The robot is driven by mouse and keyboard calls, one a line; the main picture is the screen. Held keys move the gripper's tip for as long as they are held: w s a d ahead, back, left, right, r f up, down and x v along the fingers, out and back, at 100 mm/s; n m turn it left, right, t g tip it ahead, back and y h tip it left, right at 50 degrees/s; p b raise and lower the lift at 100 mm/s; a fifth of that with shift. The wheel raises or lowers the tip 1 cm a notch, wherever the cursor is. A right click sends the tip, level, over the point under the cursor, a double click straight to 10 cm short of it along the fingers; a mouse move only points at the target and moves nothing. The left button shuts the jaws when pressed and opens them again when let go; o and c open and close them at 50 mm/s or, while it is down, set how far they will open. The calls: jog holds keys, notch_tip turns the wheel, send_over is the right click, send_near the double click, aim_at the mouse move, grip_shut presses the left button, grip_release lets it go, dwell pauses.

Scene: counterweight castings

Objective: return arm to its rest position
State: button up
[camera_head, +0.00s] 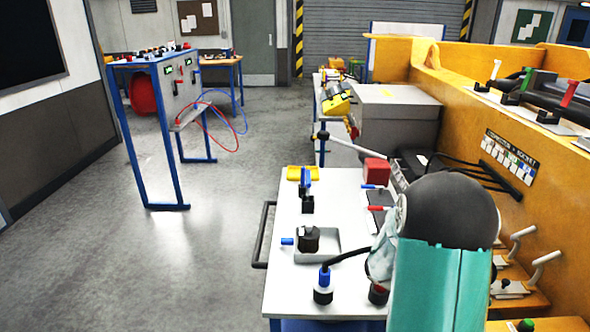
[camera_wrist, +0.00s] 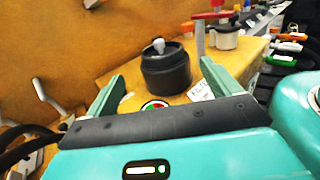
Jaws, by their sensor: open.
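My gripper (camera_wrist: 162,72) shows in the wrist view, with its two teal fingers spread apart and nothing held between them. A dark round pot with a light knob (camera_wrist: 167,75) stands beyond the fingertips on a yellow-orange surface; I cannot tell whether the fingers touch it. In the head view, my teal and black arm fills the lower right, and my gripper cannot be made out there.
A white-topped cart (camera_head: 338,200) stands left of my arm, bearing a grey tray (camera_head: 301,256), a red block (camera_head: 376,171) and fittings. An orange bench (camera_head: 475,115) runs along the right. A blue-framed test stand (camera_head: 165,125) stands left. The grey floor between is clear.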

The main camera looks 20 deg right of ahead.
jog(key=shift+w+a+r, duration=0.1)
jog(key=shift+a+r, duration=0.15)
jog(key=shift+a, duration=0.1)
jog(key=w+a+r+m+t+y, duration=0.1)
jog(key=w+a+r+t+y, duration=0.1)
jog(key=a+t, duration=0.5)
jog(key=w+a+r+m+t+y, duration=0.2)
jog(key=a+t, duration=0.5)
jog(key=a, duration=0.7)
jog(key=w+a+r+m+t+y, duration=0.2)
jog(key=a+t, duration=0.5)
jog(key=a, duration=0.4)
notch_tip(320, 180, up, 3)
jog(key=shift+w+a+r+t+y, duration=0.1)
jog(key=shift+w+a+t+y, duration=0.15)
jog(key=shift+w+y, duration=0.6)
